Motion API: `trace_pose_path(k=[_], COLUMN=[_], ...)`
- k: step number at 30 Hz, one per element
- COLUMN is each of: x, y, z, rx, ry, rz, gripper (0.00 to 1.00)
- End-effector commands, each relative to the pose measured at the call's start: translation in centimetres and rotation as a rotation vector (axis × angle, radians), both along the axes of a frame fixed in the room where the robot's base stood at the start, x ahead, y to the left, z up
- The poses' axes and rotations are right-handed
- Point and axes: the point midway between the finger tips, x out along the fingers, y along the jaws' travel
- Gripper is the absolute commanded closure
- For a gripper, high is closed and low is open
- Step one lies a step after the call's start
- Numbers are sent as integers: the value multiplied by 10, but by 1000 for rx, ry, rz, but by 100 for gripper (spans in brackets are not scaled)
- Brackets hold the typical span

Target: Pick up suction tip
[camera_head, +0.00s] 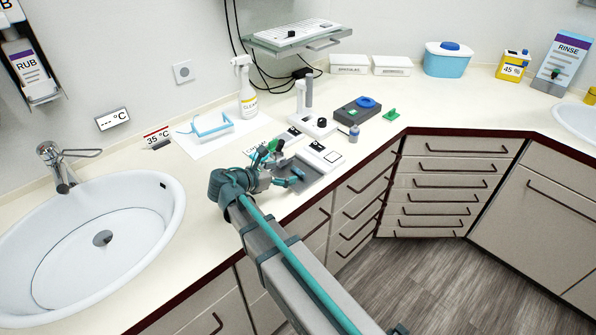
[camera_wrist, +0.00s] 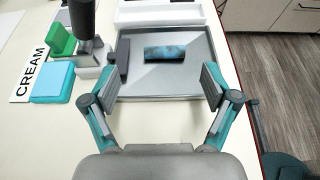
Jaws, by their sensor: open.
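In the wrist view a short blue, mottled piece (camera_wrist: 164,53) lies on a grey tray (camera_wrist: 170,89); it may be the suction tip, but I cannot tell for sure. My gripper (camera_wrist: 166,84) is open and empty. Its two fingers are spread on either side of the tray's near part, and the blue piece lies ahead of them, between their lines and untouched. In the head view my gripper (camera_head: 281,177) is over the counter by the tray (camera_head: 320,169). My arm and gripper hide part of the tray there, and I cannot make out the blue piece clearly.
A dark upright handle (camera_wrist: 83,18) on a white base stands left of the tray, beside a green block (camera_wrist: 60,40), a teal box (camera_wrist: 53,82) and a CREAM label (camera_wrist: 28,76). A white box (camera_wrist: 160,10) lies beyond the tray. The counter edge is close on the right.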

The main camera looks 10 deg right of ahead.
Motion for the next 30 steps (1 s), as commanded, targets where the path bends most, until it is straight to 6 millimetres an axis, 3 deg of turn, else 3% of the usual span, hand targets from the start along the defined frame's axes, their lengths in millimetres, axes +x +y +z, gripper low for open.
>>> trace_pose_path(k=[13, 22, 30], x=[17, 20, 20], y=[-39, -43, -43], z=[-19, -22, -22], rx=[0, 0, 0], ry=[1, 0, 0], rz=[-2, 1, 1], gripper=[14, 14, 59])
